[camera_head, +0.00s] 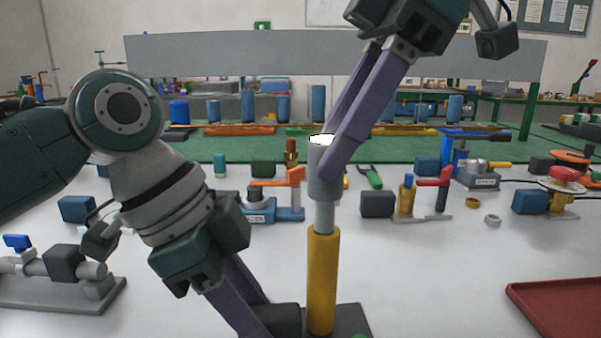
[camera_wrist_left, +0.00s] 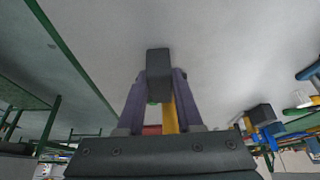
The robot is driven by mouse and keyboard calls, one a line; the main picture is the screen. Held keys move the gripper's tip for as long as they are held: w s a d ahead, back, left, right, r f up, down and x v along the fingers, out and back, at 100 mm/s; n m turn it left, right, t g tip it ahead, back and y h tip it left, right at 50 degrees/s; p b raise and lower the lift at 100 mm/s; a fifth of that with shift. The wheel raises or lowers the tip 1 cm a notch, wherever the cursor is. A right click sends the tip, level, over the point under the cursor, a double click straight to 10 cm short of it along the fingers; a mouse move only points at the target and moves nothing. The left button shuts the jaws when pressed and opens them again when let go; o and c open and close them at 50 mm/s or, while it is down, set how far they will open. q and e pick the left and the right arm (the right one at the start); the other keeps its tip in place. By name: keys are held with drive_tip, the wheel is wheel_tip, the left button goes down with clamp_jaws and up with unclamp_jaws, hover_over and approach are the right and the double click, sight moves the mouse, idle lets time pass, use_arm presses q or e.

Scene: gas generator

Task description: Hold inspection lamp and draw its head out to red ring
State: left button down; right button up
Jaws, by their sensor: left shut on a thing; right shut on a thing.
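The inspection lamp stands upright in the middle of the head view, with a yellow body (camera_head: 322,280), a narrower grey stem (camera_head: 325,215) and a wider grey head (camera_head: 322,185) with a bright white top. No red ring shows on the stem. My right gripper (camera_head: 328,165) comes from above and is shut on the grey head. My left gripper (camera_head: 268,322) is low at the lamp's foot, shut on a dark block (camera_head: 284,319). In the left wrist view this block (camera_wrist_left: 159,75) sits between the purple fingers, with the yellow body (camera_wrist_left: 169,117) behind it.
A red tray (camera_head: 560,305) lies at the front right. A grey pipe fitting with a blue valve handle (camera_head: 17,243) stands at the left. Several clamps and fittings stand behind the lamp, including one with an orange handle (camera_head: 275,184). White table is clear between lamp and tray.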

drive_tip(key=shift+r, duration=4.3)
drive_tip(key=o, duration=1.2)
